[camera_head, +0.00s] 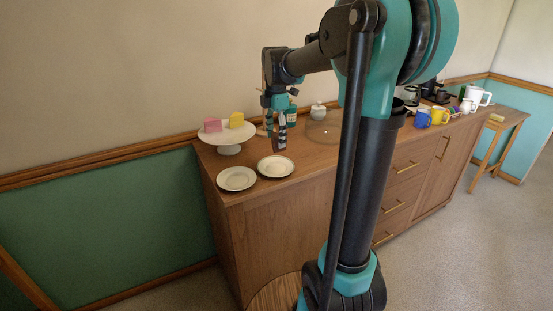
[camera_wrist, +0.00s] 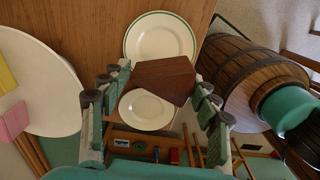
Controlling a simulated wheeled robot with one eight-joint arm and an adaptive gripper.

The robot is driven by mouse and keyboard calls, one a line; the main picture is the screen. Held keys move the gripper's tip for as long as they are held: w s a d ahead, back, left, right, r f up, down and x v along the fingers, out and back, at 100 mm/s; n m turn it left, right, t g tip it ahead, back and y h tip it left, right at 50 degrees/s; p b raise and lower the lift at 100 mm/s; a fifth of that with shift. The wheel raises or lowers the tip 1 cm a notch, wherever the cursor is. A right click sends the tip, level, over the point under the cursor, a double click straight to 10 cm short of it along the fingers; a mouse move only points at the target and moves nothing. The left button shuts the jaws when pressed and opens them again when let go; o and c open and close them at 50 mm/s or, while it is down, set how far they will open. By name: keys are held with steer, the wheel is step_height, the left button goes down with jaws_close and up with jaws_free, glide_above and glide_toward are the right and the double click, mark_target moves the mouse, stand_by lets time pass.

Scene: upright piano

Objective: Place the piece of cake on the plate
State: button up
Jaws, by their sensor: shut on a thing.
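My gripper (camera_head: 277,130) is shut on a dark brown piece of cake (camera_wrist: 162,78), holding it above the wooden cabinet top. The piece also shows below the fingers in the head view (camera_head: 279,143). Two white plates lie on the cabinet top: a left one (camera_head: 236,179) near the cabinet's left end and a right one (camera_head: 276,166) closer to my gripper. In the wrist view a green-rimmed plate (camera_wrist: 160,30) and a second plate (camera_wrist: 146,112) show beyond the cake, which partly covers both. The cake's height over them is hard to tell.
A white cake stand (camera_head: 229,149) with a pink piece (camera_head: 212,124) and a yellow piece (camera_head: 236,119) stands behind the plates. A teal bottle (camera_head: 292,114), a small lidded pot (camera_head: 318,110) and a glass dome (camera_head: 322,131) stand behind and right. Mugs (camera_head: 422,117) are farther right.

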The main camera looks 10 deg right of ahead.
mark_target(276, 134)
step_height(276, 134, down, 9)
steer(key=shift+r, duration=0.1)
stand_by(0.3)
steer(key=o, duration=0.7)
step_height(276, 134, up, 12)
steer(key=shift+f, duration=0.1)
steer(key=s+d+f+m+t, duration=0.2)
steer(key=s+f+m, duration=0.8)
steer(key=s+f, duration=0.1)
steer(key=s+d+f+m+t, duration=0.2)
steer(key=s+f+m, duration=0.9)
steer(key=shift+f+m, duration=0.15)
steer(key=shift+m, duration=0.15)
steer(key=shift+s, duration=0.1)
